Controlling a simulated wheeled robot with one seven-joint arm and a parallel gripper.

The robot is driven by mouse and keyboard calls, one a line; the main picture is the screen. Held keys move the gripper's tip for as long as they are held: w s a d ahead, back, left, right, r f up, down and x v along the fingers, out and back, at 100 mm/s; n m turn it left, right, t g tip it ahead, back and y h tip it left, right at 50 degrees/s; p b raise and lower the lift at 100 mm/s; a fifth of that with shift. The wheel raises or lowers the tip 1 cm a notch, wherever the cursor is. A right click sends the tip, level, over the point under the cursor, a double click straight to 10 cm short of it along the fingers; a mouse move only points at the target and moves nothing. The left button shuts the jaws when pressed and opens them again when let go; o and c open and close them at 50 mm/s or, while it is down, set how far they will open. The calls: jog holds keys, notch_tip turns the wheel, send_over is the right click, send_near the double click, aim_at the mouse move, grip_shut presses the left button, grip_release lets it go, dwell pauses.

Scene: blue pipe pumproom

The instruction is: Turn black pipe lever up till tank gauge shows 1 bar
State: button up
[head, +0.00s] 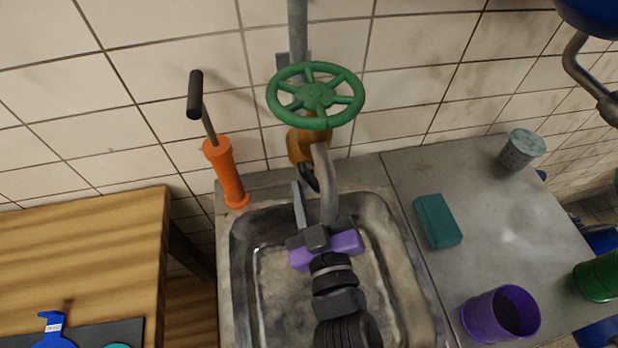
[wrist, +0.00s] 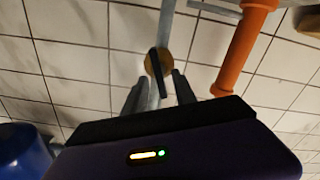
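The black pipe lever (head: 309,177) is a short dark bar below the brass valve body (head: 301,146), partly hidden by the curved grey pipe in the head view. In the wrist view the lever (wrist: 158,75) runs from the round brass fitting (wrist: 150,63) down between my fingers. My gripper (head: 311,190) reaches over the sink toward the wall. In the wrist view my gripper (wrist: 159,88) is open, one finger on each side of the lever's end, with gaps showing. I cannot tell whether a finger touches it. No tank gauge is in view.
A green handwheel (head: 315,95) sits above the valve. An orange hand pump (head: 227,172) stands to the left. A teal sponge (head: 437,220), purple cup (head: 500,314) and grey cup (head: 521,149) stand on the right counter.

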jog(key=b+v, duration=0.1)
jog(key=v, duration=0.4)
jog(key=shift+s, duration=0.2)
dwell(0.4)
jog(key=s+d+f+m+g+h, duration=0.1)
jog(key=s+d+m, duration=0.3)
jog(key=s+d, duration=0.6)
jog(key=s+d+f+m+g+h, duration=0.1)
jog(key=s+d+f+m+h, duration=0.1)
jog(key=s+d, duration=0.8)
jog(key=s+m+h, duration=0.1)
jog(key=s+h, duration=0.1)
jog(key=s, duration=0.1)
jog(key=shift+s+d+f+m+g, duration=0.25)
jog(key=shift+d+f+m+g, duration=0.05)
jog(key=shift+d+f+m, duration=0.1)
